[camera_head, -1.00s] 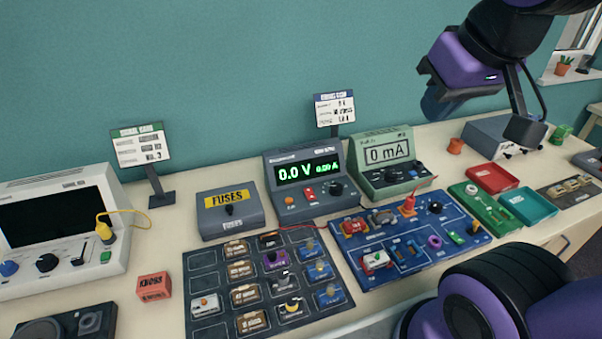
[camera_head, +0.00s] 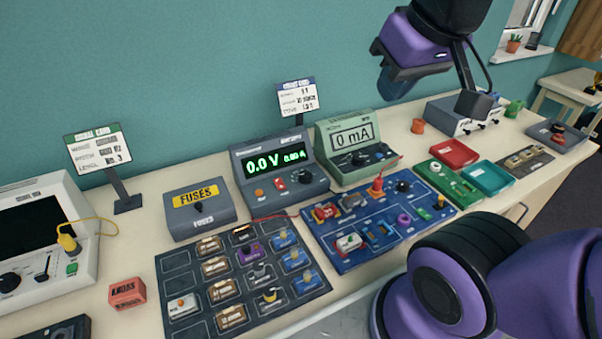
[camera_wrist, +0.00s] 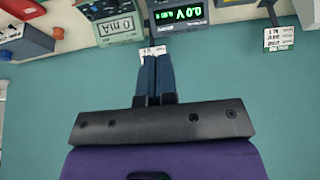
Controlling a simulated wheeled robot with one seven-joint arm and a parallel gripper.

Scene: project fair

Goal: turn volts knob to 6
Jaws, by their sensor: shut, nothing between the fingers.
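The power supply (camera_head: 252,201) is a dark grey box with a green display reading 0.0 V. Its front carries an orange button, a red switch and a dark round knob (camera_head: 306,176) at the right; I cannot read the knob's label or pointer. The supply shows upside down at the top of the wrist view (camera_wrist: 202,25), where its knob is not seen. My gripper (camera_wrist: 156,58) is shut and empty, its two dark fingers together. It is up in the air against the teal wall, above and away from the supply.
A green meter (camera_head: 340,159) reading 0 mA stands right of the supply, and a fuse box (camera_head: 178,224) stands left. A card stand (camera_head: 297,95) rises behind. A parts tray (camera_head: 178,262) and blue circuit board (camera_head: 330,257) lie in front. A red wire runs nearby.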

